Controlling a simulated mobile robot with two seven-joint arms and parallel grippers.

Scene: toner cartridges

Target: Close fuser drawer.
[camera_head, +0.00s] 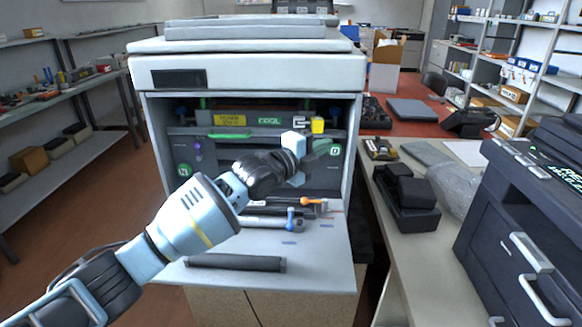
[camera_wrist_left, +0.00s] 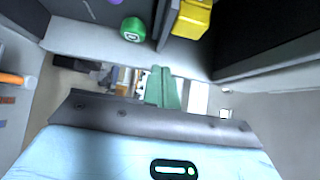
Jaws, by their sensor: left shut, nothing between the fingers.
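The fuser drawer (camera_head: 265,120) is in the upper part of the open printer (camera_head: 245,75). Its front carries a yellow label, a "COOL" marking and a yellow block (camera_head: 318,126); how far it stands out is hard to tell. The yellow block also shows at the top of the left wrist view (camera_wrist_left: 191,18), with a green knob (camera_wrist_left: 131,29) to its left. My left gripper (camera_head: 318,150) is in front of the printer's opening, just below the yellow block. Its fingers (camera_wrist_left: 163,87) are together and empty. My right gripper is out of view.
The printer's front door (camera_head: 310,262) is folded down flat, with a dark bar (camera_head: 235,262) on it. Orange and blue levers (camera_head: 308,201) sit low in the opening. A side table (camera_head: 420,250) at right holds a black cartridge tray (camera_head: 403,200) and a dark printer (camera_head: 530,220).

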